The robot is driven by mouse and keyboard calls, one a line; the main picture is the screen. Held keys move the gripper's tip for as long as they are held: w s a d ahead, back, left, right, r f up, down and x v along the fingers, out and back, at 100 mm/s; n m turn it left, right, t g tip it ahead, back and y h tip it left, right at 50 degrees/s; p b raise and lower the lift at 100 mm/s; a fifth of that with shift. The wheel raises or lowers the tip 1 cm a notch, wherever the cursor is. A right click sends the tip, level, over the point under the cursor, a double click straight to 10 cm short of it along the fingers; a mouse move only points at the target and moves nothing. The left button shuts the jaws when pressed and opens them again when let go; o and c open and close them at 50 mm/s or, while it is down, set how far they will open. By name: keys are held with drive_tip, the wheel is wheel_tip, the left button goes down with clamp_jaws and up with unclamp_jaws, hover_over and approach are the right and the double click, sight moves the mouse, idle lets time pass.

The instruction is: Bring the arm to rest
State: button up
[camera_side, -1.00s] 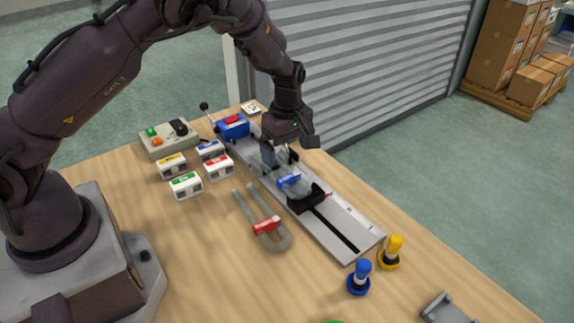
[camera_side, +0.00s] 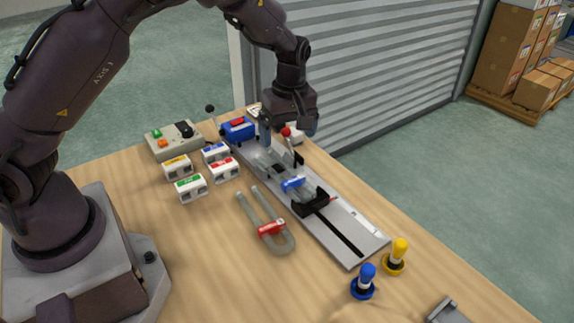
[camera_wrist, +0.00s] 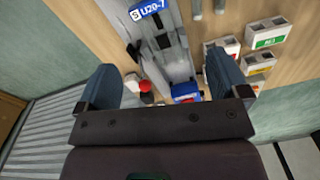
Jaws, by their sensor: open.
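My gripper (camera_side: 288,130) is open and empty above the far half of the grey rail fixture (camera_side: 365,232). In the wrist view its two dark blue-grey fingers (camera_wrist: 164,80) stand wide apart with nothing between them held. Below it, a clear glass-like piece with a blue label (camera_side: 293,184) lies on the fixture, beside a black holder (camera_side: 314,203).
A blue box (camera_side: 238,129) sits at the rail's far end, near a control box (camera_side: 174,142). Several colour-labelled white blocks (camera_side: 192,187) and a grey U-shaped piece with a red band (camera_side: 270,228) lie left. Blue (camera_side: 364,282) and yellow (camera_side: 396,257) knobbed pieces stand in front.

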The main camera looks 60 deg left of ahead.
drive_tip(key=s+d+r+m+t, duration=0.3)
drive_tip(key=s+r+m+t, duration=0.3)
drive_tip(key=s+r+m, duration=0.9)
drive_tip(key=s+r, duration=0.5)
drive_tip(key=s, duration=0.3)
drive_tip(key=shift+s+m, duration=0.35)
drive_tip(key=shift+m, duration=0.05)
